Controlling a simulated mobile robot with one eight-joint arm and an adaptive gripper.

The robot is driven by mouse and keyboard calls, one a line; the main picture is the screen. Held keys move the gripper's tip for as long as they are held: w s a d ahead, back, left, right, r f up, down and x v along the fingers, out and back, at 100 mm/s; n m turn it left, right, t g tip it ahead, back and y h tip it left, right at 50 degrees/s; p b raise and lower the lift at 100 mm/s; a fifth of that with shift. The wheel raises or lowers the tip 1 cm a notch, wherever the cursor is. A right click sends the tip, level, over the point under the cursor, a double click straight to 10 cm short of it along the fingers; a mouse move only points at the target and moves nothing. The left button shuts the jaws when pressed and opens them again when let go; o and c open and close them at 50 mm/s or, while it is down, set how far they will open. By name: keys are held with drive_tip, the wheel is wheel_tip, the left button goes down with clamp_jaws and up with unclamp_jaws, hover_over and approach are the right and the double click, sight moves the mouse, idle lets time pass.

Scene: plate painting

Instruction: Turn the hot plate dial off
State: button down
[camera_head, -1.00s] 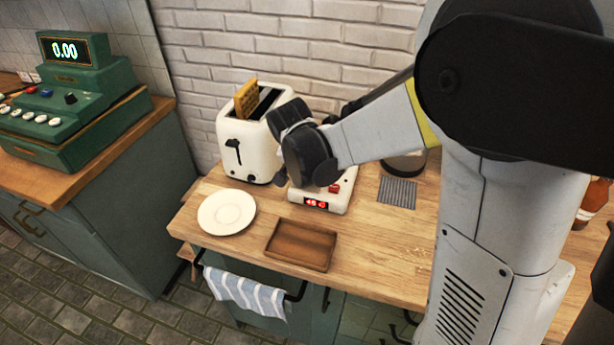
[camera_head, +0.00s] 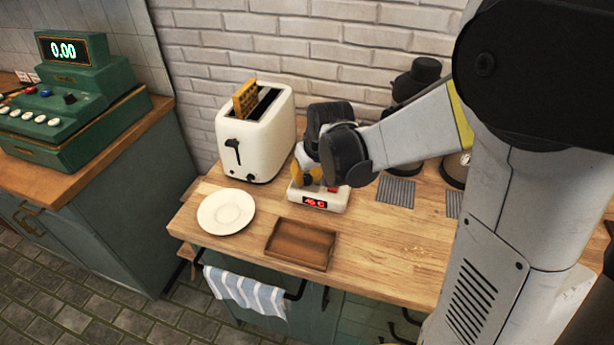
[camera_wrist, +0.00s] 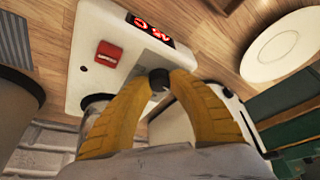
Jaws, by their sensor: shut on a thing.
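The white hot plate (camera_head: 338,203) stands on the wooden counter, with a lit red display on its front face. It also shows in the wrist view (camera_wrist: 84,62), where a red switch (camera_wrist: 108,53) sits beside the display. The fingers and wrist hide part of the hot plate; the dial's pointer mark cannot be made out.
A white toaster (camera_head: 258,135) with a waffle stands left of the hot plate. A white plate (camera_head: 226,211) and a brown wooden tray (camera_head: 300,246) lie in front. A grey mat (camera_head: 396,190) and dark-topped vessels stand right.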

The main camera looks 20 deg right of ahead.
drive_tip(key=shift+n, duration=0.3)
drive_tip(key=c, duration=1.1)
unclamp_jaws()
drive_tip(key=shift+c, duration=0.2)
drive_tip(key=v, duration=1.2)
drive_tip(key=shift+d, duration=0.1)
drive_tip(key=s+m+t, duration=0.2)
drive_tip(key=s, duration=1.3)
drive_tip(key=shift+a+h, duration=0.3)
drive_tip(key=shift+a, duration=0.15)
